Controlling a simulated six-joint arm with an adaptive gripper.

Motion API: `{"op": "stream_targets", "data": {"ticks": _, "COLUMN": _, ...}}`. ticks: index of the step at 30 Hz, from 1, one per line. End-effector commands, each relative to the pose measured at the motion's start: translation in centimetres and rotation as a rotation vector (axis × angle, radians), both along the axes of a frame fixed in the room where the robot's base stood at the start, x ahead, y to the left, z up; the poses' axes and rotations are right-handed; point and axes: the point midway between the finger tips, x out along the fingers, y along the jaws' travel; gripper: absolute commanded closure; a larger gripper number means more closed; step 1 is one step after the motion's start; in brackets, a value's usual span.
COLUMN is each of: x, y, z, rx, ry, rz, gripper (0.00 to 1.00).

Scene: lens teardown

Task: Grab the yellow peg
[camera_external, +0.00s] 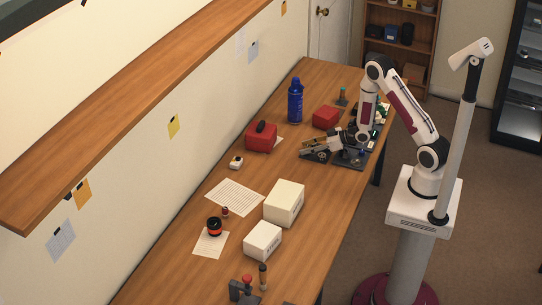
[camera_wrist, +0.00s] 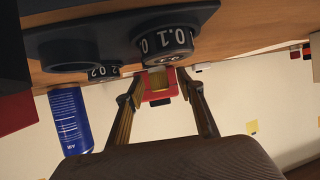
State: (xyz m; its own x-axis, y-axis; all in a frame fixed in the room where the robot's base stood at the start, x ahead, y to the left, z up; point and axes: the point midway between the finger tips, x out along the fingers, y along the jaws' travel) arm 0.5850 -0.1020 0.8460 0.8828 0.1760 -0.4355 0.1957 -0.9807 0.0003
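My gripper (camera_wrist: 160,78) is open in the wrist view, its two fingers spread with a clear gap between their tips. In the outside view my gripper (camera_external: 316,148) is low over the dark tray at the table's far end. No yellow peg can be made out in the outside view, where the arm and small size hide detail.
A dark holder (camera_wrist: 85,43) with a round dial part (camera_wrist: 165,43) marked 0.1 sits close to the fingertips. A blue bottle (camera_external: 295,103) stands behind; red boxes (camera_external: 261,138) lie nearby. White boxes (camera_external: 284,204) and papers occupy the near table, with bare wood between.

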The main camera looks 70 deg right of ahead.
Motion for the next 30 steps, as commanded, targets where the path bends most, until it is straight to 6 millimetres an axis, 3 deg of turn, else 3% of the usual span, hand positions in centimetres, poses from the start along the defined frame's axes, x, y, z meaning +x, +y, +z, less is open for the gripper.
{"op": "stream_targets", "data": {"ticks": 5, "x": 0.0, "y": 0.0, "z": 0.0, "rx": 0.000, "ry": 0.000, "rz": 0.000, "gripper": 0.63}}
{"op": "stream_targets", "data": {"ticks": 9, "x": 0.0, "y": 0.0, "z": 0.0, "rx": 0.000, "ry": 0.000, "rz": 0.000, "gripper": 0.96}}
{"op": "stream_targets", "data": {"ticks": 10, "x": 0.0, "y": 0.0, "z": 0.0, "rx": 0.000, "ry": 0.000, "rz": 0.000, "gripper": 1.00}}
{"op": "stream_targets", "data": {"ticks": 23, "x": 0.0, "y": 0.0, "z": 0.2, "rx": 0.000, "ry": -0.001, "rz": 0.000, "gripper": 1.00}}
{"op": "stream_targets", "data": {"ticks": 30, "x": 0.0, "y": 0.0, "z": 1.2, "rx": 0.000, "ry": -0.003, "rz": -0.001, "gripper": 1.00}}
